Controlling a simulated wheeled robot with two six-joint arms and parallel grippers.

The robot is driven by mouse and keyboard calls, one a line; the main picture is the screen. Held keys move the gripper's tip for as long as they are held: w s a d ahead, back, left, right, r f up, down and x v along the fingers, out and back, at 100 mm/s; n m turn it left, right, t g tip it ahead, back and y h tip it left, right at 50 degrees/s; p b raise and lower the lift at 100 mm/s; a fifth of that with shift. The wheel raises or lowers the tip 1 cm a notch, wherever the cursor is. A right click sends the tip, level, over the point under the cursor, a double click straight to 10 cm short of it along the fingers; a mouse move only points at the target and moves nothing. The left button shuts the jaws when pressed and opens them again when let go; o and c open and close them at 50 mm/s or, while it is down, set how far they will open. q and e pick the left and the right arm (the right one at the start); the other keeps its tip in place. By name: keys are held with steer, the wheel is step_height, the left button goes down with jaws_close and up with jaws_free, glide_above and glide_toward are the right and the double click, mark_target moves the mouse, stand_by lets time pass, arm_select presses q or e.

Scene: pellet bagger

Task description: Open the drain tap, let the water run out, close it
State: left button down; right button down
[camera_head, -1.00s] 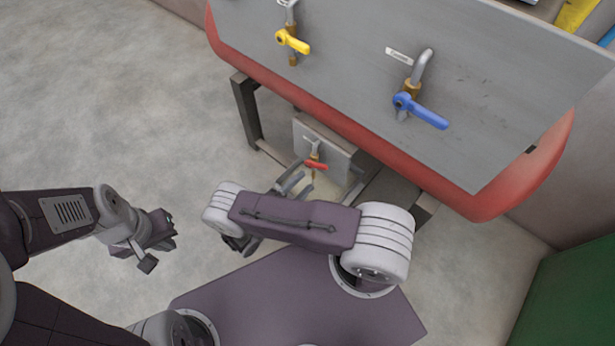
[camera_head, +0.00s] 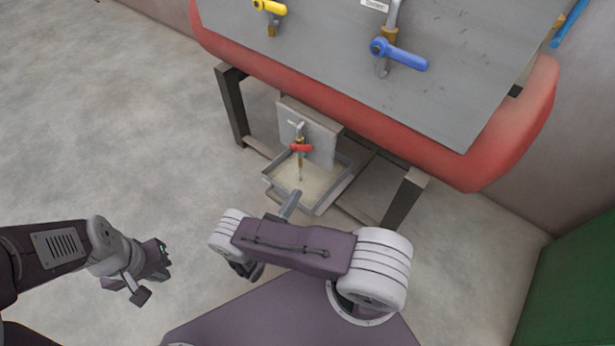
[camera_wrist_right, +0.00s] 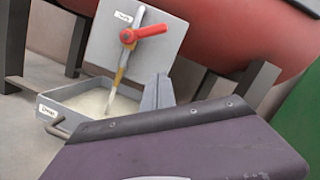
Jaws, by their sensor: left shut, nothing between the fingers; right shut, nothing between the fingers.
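The drain tap (camera_head: 301,148) has a red lever and a brass body on a grey plate (camera_head: 318,135) under the machine. The lever lies crosswise to the pipe. The tap also shows in the right wrist view (camera_wrist_right: 143,33). A thin pale streak hangs below its outlet; I cannot tell whether it is spout or running water. A grey tray (camera_head: 337,190) below holds cloudy, pale liquid. My right gripper (camera_head: 291,202) is shut and empty, in front of the tray and apart from the tap; it also shows in the wrist view (camera_wrist_right: 158,93). My left gripper (camera_head: 158,272) is shut and empty over the floor at left.
A yellow-handled tap (camera_head: 270,7) and a blue-handled tap (camera_head: 400,53) sit on the grey panel above. The red machine body (camera_head: 440,165) overhangs the drain area. Dark frame legs (camera_head: 232,105) flank the tray. The floor at left is clear.

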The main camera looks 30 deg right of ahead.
mark_target(301, 148)
steer(key=w+d+r+b, duration=0.4)
steer(key=w+d+r, duration=0.1)
steer(key=w+d, duration=0.2)
steer(key=shift+d+r+b, duration=0.25)
steer(key=shift+r+b, duration=0.05)
steer(key=shift+r, duration=0.05)
stand_by(0.4)
